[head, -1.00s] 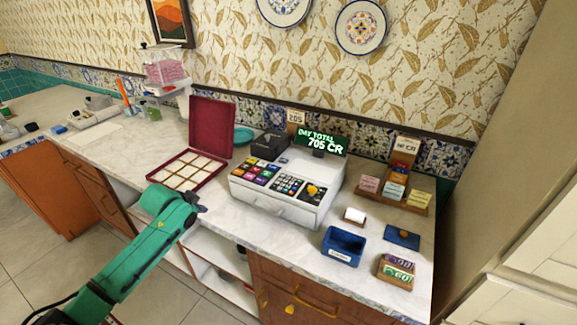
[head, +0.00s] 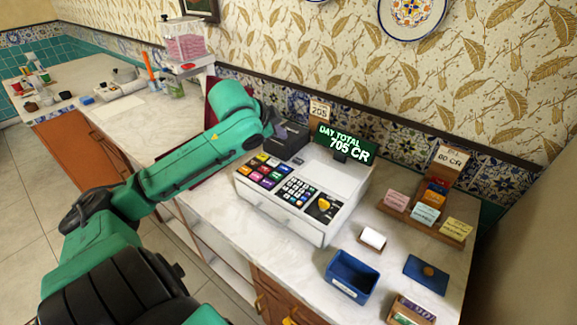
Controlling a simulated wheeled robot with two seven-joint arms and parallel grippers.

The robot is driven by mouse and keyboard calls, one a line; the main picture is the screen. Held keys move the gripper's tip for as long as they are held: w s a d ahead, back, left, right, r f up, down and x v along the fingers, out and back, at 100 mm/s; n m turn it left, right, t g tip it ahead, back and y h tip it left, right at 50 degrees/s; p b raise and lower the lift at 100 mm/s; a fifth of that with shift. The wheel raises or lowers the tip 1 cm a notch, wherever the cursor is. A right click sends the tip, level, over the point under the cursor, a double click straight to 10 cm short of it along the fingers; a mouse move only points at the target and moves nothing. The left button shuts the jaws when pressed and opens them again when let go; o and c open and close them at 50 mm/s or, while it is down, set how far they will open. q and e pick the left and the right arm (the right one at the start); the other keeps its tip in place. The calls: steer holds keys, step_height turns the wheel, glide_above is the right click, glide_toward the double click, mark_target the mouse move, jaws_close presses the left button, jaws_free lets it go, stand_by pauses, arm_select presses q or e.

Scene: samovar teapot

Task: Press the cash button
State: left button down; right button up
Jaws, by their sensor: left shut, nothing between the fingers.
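The white cash register (head: 290,216) stands on the marble counter. Its top has a block of coloured keys (head: 264,171), a dark number pad (head: 297,192) and a dark panel with a yellow key (head: 324,205). The key labels are too small to read, so I cannot tell which is the cash button. The green display (head: 345,144) reads "DAY TOTAL 705 CR". My left gripper (head: 275,122) is small and dark, shut and empty, above the back left of the register, in front of the black printer-like box (head: 290,139). My right gripper is not in view.
A blue bin (head: 349,275), a paper roll (head: 372,239), a blue pad (head: 427,273) and a stepped card rack (head: 425,215) stand right of the register. My left arm mostly hides the maroon box (head: 217,95). The counter in front of the register is narrow.

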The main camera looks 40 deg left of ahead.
arm_select(q)
steer(key=b, duration=0.9)
glide_above(281, 170)
step_height(281, 170, down, 8)
steer(key=shift+f, duration=0.55)
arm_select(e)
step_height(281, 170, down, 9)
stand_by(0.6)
arm_select(q)
steer(key=shift+f, duration=0.35)
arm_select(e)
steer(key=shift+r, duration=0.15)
